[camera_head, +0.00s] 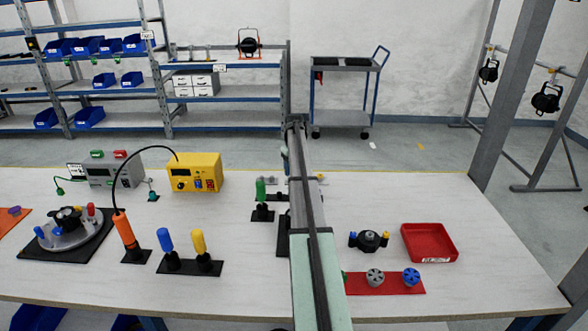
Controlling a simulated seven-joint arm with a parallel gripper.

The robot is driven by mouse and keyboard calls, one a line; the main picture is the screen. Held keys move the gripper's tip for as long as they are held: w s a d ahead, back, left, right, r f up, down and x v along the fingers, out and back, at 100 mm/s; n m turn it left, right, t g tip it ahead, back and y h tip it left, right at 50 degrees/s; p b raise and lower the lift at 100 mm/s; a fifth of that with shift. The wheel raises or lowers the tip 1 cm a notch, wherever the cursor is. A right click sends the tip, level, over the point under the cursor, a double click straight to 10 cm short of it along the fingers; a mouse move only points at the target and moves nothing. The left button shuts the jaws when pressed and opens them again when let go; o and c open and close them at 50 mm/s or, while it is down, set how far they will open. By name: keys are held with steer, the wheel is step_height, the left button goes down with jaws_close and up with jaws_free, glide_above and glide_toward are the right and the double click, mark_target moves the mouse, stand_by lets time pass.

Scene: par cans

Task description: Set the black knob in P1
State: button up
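No label reading P1 can be made out. A black round part (370,240) with a yellow and a blue piece at its sides lies on the table, left of the red tray; I cannot tell whether it is the black knob. Another black knob-like part (67,218) sits on a grey disc (52,238) at the far left, beside red and blue pegs. A red board (405,287) holds a grey knob (375,277) and a blue knob (411,277); its left end is hidden. My gripper cannot be made out; a long pale link, apparently mine, crosses the middle.
The red tray (429,242) stands at the right, its label too small to read. Blue and yellow handles (165,240) and an orange tool (126,232) stand upright left of centre. A yellow box (195,173) and grey box (104,173) are behind. The table's right end is clear.

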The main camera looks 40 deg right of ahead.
steer(key=shift+o, duration=1.2)
steer(key=shift+r, duration=0.1)
step_height(320, 180, up, 14)
steer(key=shift+f, duration=0.2)
